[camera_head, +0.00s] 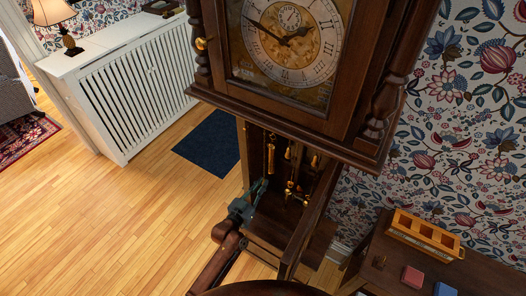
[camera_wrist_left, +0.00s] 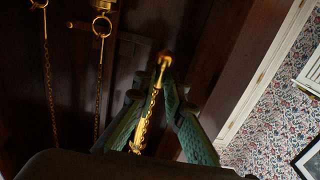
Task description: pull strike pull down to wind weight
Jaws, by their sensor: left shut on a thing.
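The tall dark wood clock (camera_head: 350,100) stands at the centre, its case open below the dial. My left gripper (camera_head: 255,192) reaches into the open case from the lower left. In the left wrist view its green fingers (camera_wrist_left: 160,88) are shut on a brass pull (camera_wrist_left: 163,62) with a chain running between them. Whether this is the strike pull cannot be told. Two other chains with brass rings (camera_wrist_left: 102,27) hang to the left in that view, apart from the fingers. More brass parts (camera_head: 292,186) hang inside the case. My right gripper is not in view.
A wooden table (camera_head: 480,275) at the lower right holds a wooden box with compartments (camera_head: 425,233), a red block (camera_head: 412,277) and a blue block (camera_head: 445,290). A white radiator cover (camera_head: 140,85) and dark blue mat (camera_head: 212,143) are at the left. The floor at lower left is clear.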

